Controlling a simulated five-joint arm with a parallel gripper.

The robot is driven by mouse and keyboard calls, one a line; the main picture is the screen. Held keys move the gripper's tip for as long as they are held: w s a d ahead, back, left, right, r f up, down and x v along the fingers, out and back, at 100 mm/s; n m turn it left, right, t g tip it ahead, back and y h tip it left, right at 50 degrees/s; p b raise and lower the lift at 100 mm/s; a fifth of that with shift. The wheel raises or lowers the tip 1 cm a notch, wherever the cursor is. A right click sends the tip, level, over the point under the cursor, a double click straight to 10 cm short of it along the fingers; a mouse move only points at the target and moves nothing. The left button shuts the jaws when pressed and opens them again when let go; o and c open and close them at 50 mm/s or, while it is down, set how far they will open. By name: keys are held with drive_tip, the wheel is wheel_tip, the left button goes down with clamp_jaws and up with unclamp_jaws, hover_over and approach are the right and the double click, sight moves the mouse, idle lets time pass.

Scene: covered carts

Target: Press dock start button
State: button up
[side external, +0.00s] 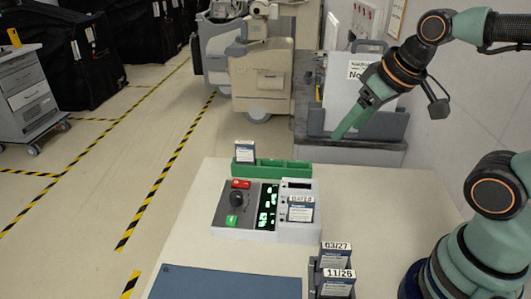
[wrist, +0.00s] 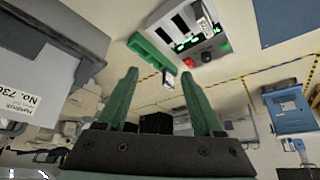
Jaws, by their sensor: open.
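The dock (side external: 275,232) is a grey and white box on the pale table. On its left panel are a green button (side external: 232,220) near the front, a black knob (side external: 237,199) and a red button (side external: 240,184) behind. A labelled pack marked 03/28 (side external: 300,209) stands at its right side, beside green-lit slots. My gripper (side external: 340,133) is open and empty, up behind and right of the dock, well apart from it. In the wrist view the fingers (wrist: 160,76) are spread; the dock (wrist: 180,28) appears upside down at the top, with the green button (wrist: 226,47).
A green tray (side external: 290,170) with one upright labelled pack (side external: 245,152) stands behind the dock. A front rack holds packs marked 03/27 (side external: 335,256) and 11/26 (side external: 338,282). A blue mat (side external: 225,284) lies front left. The table right of the dock is clear.

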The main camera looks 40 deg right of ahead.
clamp_jaws()
idle(1.5)
